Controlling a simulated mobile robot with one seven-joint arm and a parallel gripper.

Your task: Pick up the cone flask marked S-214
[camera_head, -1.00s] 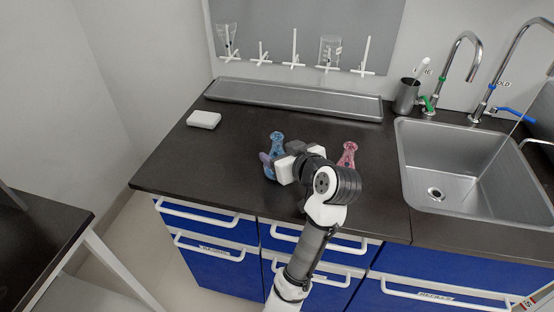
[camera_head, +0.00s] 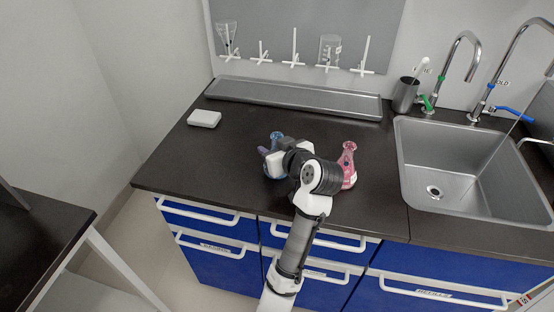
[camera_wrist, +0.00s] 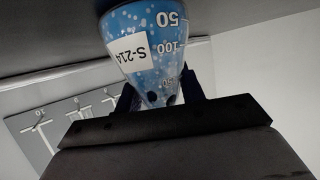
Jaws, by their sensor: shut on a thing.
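The blue cone flask marked S-214 (camera_wrist: 150,48) fills the top middle of the wrist view. Its white label and volume marks appear upside down there. My gripper (camera_wrist: 160,95) has one dark finger on each side of the flask's narrow part and is shut on it.
A pink flask (camera_head: 348,168) stands close to the right of my wrist. A white block (camera_head: 204,119) lies at the left. A grey tray (camera_head: 300,95) runs along the back, below a drying rack. A sink (camera_head: 450,165) is at the right. The counter's left front is clear.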

